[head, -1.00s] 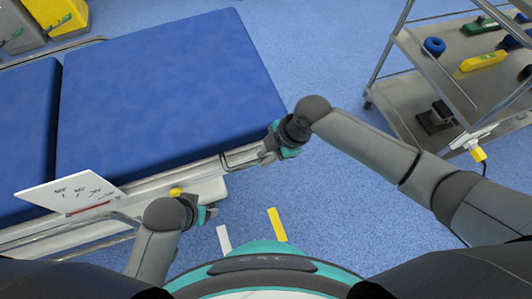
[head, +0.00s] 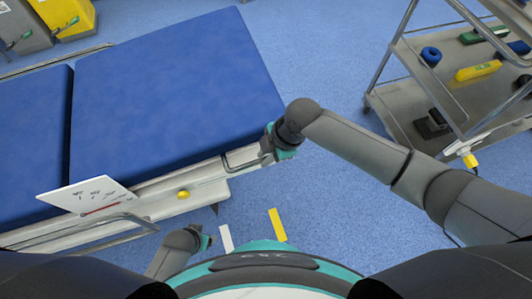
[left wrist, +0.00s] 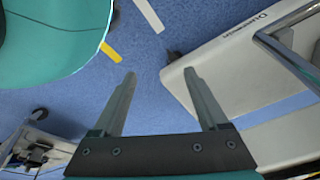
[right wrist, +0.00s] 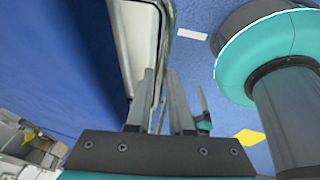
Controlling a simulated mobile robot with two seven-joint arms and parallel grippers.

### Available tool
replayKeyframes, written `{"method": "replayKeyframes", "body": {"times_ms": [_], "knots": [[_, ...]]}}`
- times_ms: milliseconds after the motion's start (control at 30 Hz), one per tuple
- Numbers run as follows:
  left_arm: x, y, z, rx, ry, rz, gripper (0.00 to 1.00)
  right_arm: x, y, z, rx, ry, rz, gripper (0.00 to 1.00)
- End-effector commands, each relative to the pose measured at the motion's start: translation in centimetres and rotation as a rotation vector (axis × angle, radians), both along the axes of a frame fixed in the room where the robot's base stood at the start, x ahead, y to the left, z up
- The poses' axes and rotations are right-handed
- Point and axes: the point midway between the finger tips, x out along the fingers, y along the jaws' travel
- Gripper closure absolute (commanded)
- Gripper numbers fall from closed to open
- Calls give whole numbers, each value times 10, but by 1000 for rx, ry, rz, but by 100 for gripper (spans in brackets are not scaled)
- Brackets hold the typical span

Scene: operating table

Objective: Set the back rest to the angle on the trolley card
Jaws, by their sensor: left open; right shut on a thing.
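The back rest (head: 175,85) is the wide blue padded section of the table; its tilt is hard to judge from above. My right gripper (head: 268,148) is at its near right corner, shut on the metal side bar (head: 240,163). In the right wrist view, the bar (right wrist: 167,45) runs down between the fingers (right wrist: 163,105). A white board (head: 85,197) with angle marks and a red line stands at the table's near side. A yellow knob (head: 183,194) is on the side frame. My left gripper (head: 207,241) is open and empty below it, apart from the table (left wrist: 164,98).
A metal trolley (head: 400,125) at the right holds a blue ring (head: 431,56), a yellow block (head: 478,71) and other items. I cannot make out a readable card on it. White (head: 226,238) and yellow (head: 277,225) floor strips lie in front. Yellow and grey bins stand far left.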

Motion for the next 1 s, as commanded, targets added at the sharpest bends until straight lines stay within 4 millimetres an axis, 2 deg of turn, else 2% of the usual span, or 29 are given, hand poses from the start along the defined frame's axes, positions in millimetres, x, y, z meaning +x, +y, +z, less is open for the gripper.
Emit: {"method": "replayKeyframes", "body": {"times_ms": [433, 800, 1000], "knots": [[-50, 15, -11, 12, 46, -3, 24, -5, 9, 31, -42, -8, 7, 100], [-109, 11, 5, 4, 108, -11, 24, -9, 19, 67, -104, -29, 9, 100], [-130, 10, 16, 1, 125, -15, 24, -10, 23, 82, -132, -41, 7, 100]]}}
